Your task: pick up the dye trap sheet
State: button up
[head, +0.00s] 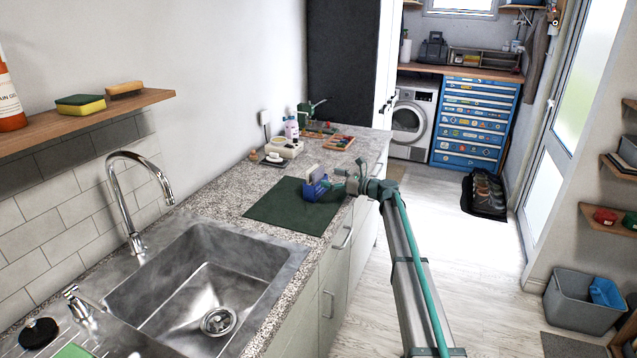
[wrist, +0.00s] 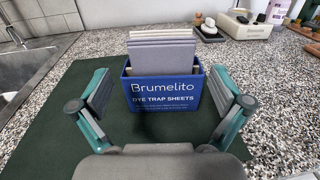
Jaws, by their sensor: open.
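In the head view the box (head: 314,190) is small, at the mat's right side, with the sheets (head: 315,172) showing on top. My gripper (wrist: 165,88) is open and empty in the wrist view, one finger on each side of the box and apart from it. In the head view my gripper (head: 337,182) is just right of the box.
The mat lies on a speckled stone counter (head: 225,196), with a steel sink (head: 190,285) nearer me. Floor to the right is largely clear.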

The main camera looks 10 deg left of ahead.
aim_at(320, 175)
jog(key=shift+p+x, duration=0.9)
jog(key=shift+x, duration=1.7)
jog(key=c, duration=0.6)
